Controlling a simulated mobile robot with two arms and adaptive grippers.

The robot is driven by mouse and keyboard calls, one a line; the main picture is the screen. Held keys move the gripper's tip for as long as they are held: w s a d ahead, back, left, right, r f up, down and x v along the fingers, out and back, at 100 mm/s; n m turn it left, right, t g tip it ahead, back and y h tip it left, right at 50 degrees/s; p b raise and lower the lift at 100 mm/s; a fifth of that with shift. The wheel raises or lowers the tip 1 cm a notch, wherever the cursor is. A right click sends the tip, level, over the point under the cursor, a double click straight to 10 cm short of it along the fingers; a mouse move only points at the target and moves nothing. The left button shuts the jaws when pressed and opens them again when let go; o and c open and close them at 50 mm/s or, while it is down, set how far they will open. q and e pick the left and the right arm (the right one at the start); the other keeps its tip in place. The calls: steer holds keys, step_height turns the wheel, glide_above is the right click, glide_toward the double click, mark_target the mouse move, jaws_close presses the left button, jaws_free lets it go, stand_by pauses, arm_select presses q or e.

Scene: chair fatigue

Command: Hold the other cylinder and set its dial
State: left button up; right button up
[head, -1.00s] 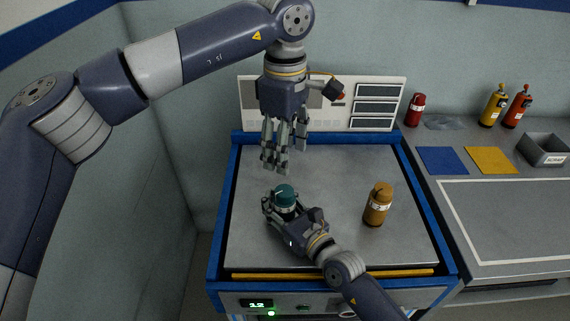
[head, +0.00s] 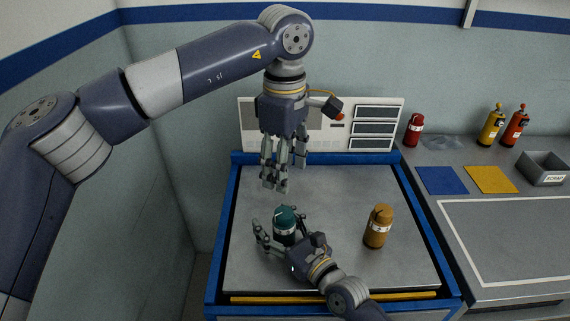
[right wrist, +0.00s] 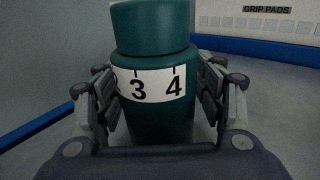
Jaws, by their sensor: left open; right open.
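A teal cylinder (head: 285,229) with a white number band stands upright on the left part of the grey bench top. In the right wrist view the teal cylinder (right wrist: 155,80) fills the middle, and the numbers 3 and 4 show below its cap. My right gripper (head: 268,244) is open, with its fingers on either side of the teal cylinder and gaps visible. An orange-brown cylinder (head: 378,227) with a white band stands upright to the right, apart from both grippers. My left gripper (head: 275,187) is open and empty, pointing down above and behind the teal cylinder.
The bench top (head: 330,190) has a raised blue rim and a white panel (head: 340,125) behind. On the right counter are a red bottle (head: 413,130), yellow and red-orange bottles, a blue pad (head: 441,180), a yellow pad (head: 491,179) and a grey scrap bin (head: 544,168).

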steer(key=v, duration=1.1)
steer(key=shift+s+d, duration=0.1)
steer(key=shift+s, duration=0.1)
